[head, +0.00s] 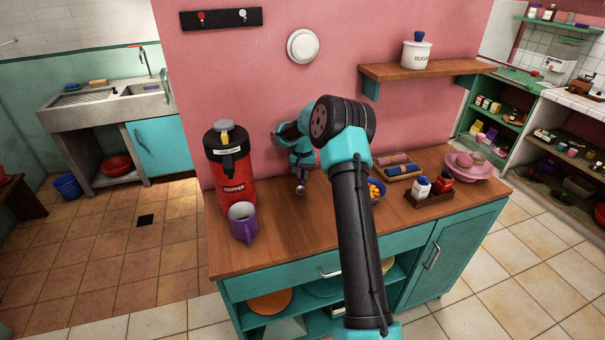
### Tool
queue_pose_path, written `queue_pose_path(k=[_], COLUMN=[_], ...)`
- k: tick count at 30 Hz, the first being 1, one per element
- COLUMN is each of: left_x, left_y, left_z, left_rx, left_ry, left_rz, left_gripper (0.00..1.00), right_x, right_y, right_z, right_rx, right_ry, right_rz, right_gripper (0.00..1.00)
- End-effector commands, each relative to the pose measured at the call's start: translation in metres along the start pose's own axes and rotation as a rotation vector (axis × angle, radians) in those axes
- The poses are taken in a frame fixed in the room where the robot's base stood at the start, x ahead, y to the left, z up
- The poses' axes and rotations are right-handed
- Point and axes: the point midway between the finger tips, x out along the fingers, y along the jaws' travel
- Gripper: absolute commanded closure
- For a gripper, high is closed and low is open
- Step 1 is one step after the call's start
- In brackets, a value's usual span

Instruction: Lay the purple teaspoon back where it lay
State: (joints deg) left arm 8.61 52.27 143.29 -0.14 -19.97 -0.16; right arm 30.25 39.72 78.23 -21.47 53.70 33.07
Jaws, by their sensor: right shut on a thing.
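My right gripper (302,169) is over the wooden counter top, near the pink wall, and points down. It is shut on the purple teaspoon (301,186), whose lower end hangs below the fingers. The teaspoon is small here, and I cannot tell whether its tip touches the counter. My right arm crosses the middle of the view and hides part of the counter. My left gripper is not in view.
A purple mug (243,224) and a red coffee flask (232,178) stand left of the gripper. A blue bowl of orange things (378,191), a tray of shakers (428,201) and pink plates (473,168) stand to the right.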

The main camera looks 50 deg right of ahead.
Motion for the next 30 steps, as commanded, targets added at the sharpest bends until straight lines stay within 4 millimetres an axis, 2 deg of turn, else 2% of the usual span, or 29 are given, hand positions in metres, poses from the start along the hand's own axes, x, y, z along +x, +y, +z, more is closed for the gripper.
queue_pose_path(k=[21, 22, 30], left_x=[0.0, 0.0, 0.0], left_y=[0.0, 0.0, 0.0], left_z=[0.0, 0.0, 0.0], left_rx=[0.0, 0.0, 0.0], left_ry=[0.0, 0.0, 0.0], left_rz=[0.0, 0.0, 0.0], left_gripper=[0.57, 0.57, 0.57], right_x=[0.011, 0.011, 0.011], right_y=[0.0, 0.0, 0.0], right_z=[0.0, 0.0, 0.0], right_rx=[0.0, 0.0, 0.0], right_ry=[-0.001, 0.0, 0.0], right_rz=[0.001, 0.0, 0.0], right_gripper=[1.0, 0.83, 0.57])
